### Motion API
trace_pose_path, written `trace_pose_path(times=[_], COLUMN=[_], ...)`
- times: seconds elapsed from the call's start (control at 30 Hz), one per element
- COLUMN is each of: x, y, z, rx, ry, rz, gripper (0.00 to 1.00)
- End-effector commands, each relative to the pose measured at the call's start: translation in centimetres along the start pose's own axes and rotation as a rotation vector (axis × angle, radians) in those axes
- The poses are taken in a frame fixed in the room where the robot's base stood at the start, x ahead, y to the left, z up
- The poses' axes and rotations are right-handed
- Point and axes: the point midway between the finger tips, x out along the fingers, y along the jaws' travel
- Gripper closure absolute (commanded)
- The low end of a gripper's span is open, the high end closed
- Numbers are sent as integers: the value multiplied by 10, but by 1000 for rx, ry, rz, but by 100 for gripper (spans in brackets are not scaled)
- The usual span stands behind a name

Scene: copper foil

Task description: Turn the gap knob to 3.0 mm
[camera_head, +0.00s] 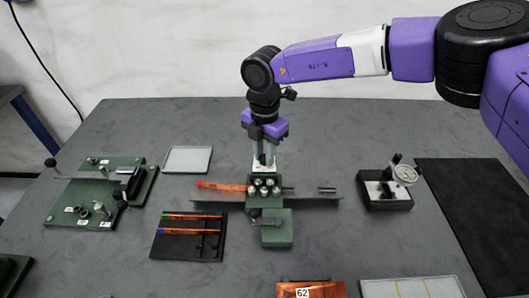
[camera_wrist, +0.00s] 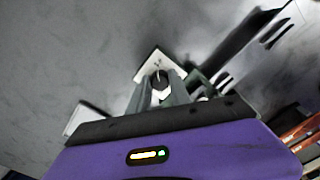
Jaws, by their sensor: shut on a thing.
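My gripper (camera_head: 264,158) points straight down at the back of the green roller machine (camera_head: 277,232), near the middle of the table. In the wrist view my gripper (camera_wrist: 160,88) has its two fingers closed around a small dark knob (camera_wrist: 158,77). The knob stands over a pale square dial plate (camera_wrist: 151,59). The plate's marks are too small and blurred to read, so I cannot tell the setting. In the head view the fingers and the rollers (camera_head: 264,183) hide the knob.
A copper strip (camera_head: 220,186) lies at the machine's left side. A black rack with coloured strips (camera_head: 188,252), a green-based lever fixture (camera_head: 90,215) and a grey tray (camera_head: 188,160) stand left. A black-based gauge (camera_head: 385,203) stands right. The table behind the machine is clear.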

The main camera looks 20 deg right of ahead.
Motion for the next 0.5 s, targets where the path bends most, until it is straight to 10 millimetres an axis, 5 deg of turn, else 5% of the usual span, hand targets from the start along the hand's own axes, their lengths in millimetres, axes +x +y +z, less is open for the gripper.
trace_pose_path(times=[0.5], x=[0], y=[0], z=[0], rx=[122], ry=[0], rz=[0], gripper=[100])
